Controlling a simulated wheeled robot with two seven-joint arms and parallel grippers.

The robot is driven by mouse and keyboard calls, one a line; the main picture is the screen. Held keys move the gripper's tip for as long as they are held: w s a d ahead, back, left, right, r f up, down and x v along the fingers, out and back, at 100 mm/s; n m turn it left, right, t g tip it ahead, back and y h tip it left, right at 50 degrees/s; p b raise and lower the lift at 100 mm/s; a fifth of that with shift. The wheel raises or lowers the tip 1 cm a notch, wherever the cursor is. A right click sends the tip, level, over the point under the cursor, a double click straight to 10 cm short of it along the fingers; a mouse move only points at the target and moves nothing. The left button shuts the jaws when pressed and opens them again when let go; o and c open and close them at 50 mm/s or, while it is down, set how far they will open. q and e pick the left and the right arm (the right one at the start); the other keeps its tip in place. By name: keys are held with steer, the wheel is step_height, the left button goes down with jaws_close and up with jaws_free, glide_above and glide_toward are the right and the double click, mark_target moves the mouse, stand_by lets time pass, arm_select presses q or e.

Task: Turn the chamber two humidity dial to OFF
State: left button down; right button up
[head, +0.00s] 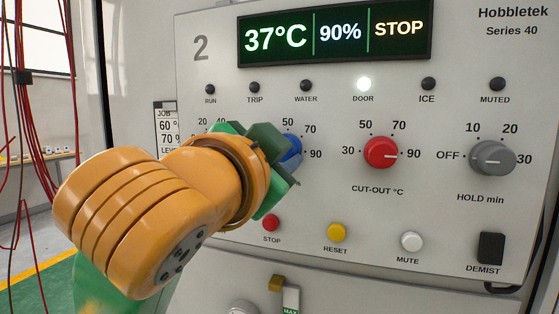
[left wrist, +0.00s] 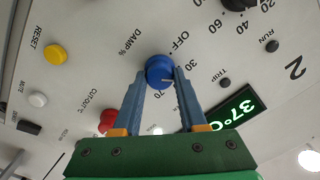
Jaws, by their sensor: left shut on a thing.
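The panel marked 2 has a blue humidity dial (head: 292,151), labelled DAMP % in the left wrist view, where the dial (left wrist: 159,70) shows clearly. Its scale there includes OFF, 30 and 70. A pale pointer line on the dial points to the picture's right, but its exact setting is hard to read. My left gripper (left wrist: 160,74) is shut on the blue dial, one finger on each side. In the head view my left gripper (head: 270,155) and orange arm hide much of the dial. The display (head: 335,34) reads 37°C, 90% and STOP. My right gripper is not in view.
To the right are a red cut-out dial (head: 381,152) and a grey hold dial (head: 492,158). Below are red STOP (head: 271,223), yellow RESET (head: 336,232) and white MUTE (head: 411,241) buttons and a black DEMIST switch (head: 490,248). The DOOR lamp (head: 364,84) is lit. Red cables hang at left.

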arm_select(q)
steer(key=n+b, duration=0.3)
steer(key=n, duration=0.9)
steer(key=shift+a+r, duration=0.1)
steer(key=shift+n, duration=0.3)
stand_by(0.3)
steer(key=shift+c, duration=2.3)
jaws_free()
steer(key=shift+w, duration=0.1)
steer(key=b+v, duration=0.3)
steer(key=v, duration=0.4)
